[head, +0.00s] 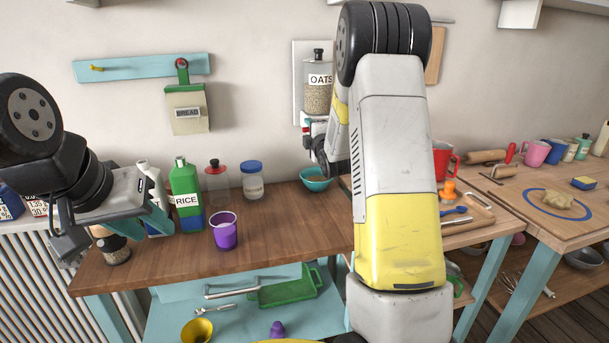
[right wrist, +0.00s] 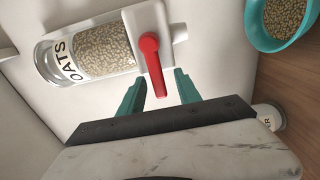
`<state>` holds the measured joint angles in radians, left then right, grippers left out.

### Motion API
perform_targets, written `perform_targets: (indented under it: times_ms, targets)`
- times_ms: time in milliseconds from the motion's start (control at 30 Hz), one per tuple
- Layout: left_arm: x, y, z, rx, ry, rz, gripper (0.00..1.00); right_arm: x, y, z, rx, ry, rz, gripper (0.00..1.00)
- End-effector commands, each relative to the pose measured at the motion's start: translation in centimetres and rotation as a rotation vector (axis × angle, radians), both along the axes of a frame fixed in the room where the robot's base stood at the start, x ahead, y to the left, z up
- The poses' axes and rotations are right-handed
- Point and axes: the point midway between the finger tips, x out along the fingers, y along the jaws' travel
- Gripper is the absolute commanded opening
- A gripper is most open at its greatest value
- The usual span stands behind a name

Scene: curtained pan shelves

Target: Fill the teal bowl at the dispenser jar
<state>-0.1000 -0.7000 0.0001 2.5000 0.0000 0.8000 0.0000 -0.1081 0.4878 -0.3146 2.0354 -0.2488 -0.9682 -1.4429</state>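The teal bowl (head: 316,184) stands on the wooden counter below the wall-mounted oats dispenser jar (head: 318,98). In the right wrist view the bowl (right wrist: 262,38) holds a layer of oats. The jar (right wrist: 92,52) is clear, labelled OATS and holds oats; its red lever (right wrist: 152,62) hangs from the white spout block. My right gripper (right wrist: 160,77) is open, with its teal fingers on either side of the lever and gaps visible. My left gripper (head: 148,222) is over the counter's left end, away from the bowl; its finger opening is unclear.
A green RICE carton (head: 184,190), a purple cup (head: 223,232) and a blue-lidded jar (head: 252,182) stand on the counter left of the bowl. My right arm hides part of the counter.

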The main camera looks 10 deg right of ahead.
Motion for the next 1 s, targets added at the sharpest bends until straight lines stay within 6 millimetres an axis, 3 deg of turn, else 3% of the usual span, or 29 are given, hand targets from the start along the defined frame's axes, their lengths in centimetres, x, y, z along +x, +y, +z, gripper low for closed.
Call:
perform_targets:
  times_ms: [1000]
  targets:
    - [0.0,0.0,0.0,0.0,0.0,0.0,0.36,-2.0,-0.1,0.1,0.002,-0.003,0.0,0.4]
